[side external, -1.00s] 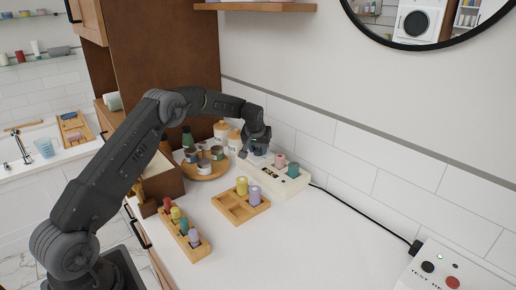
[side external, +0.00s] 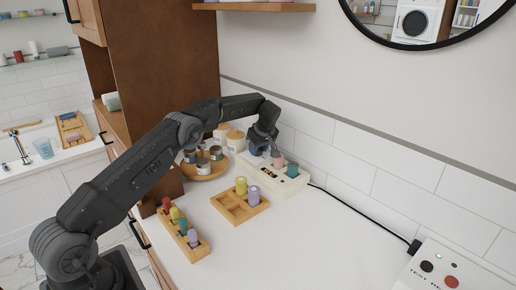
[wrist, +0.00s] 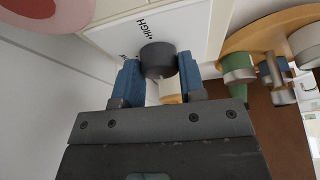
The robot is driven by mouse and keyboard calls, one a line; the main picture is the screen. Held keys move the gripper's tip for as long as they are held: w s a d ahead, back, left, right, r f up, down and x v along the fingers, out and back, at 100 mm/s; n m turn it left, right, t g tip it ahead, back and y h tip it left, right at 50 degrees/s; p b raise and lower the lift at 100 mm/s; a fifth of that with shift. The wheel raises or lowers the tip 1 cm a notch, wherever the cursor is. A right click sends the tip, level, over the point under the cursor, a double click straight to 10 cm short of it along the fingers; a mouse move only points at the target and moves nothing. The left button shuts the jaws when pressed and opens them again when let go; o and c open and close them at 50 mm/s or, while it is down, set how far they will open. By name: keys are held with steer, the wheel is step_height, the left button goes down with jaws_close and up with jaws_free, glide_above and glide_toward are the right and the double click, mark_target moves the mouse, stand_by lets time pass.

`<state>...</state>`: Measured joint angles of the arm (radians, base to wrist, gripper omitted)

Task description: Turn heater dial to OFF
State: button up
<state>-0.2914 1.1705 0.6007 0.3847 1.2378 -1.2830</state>
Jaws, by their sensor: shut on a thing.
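The heater (side external: 291,186) is a cream box against the tiled wall, with a pink roll (side external: 278,160) and a teal roll (side external: 292,169) standing on it. Its dark round dial (wrist: 158,57) shows in the wrist view on a white panel (wrist: 196,28), beside the printed word HIGH. A second label is partly hidden, and I see no pointer on the dial. My gripper (wrist: 158,78) has its blue fingers shut on the dial, one on each side. In the side view my gripper (side external: 259,150) is over the heater's left end and hides the dial.
A round wooden tray (side external: 212,174) with several jars stands left of the heater. A wooden tray (side external: 232,213) with a yellow and a purple roll lies in front, and a rack (side external: 200,247) of rolls nearer. A switch box (side external: 440,270) stands right.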

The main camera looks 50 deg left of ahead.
steer(key=shift+n, duration=0.7)
steer(key=o, duration=0.9)
steer(key=v, duration=1.2)
steer(key=shift+w, duration=0.2)
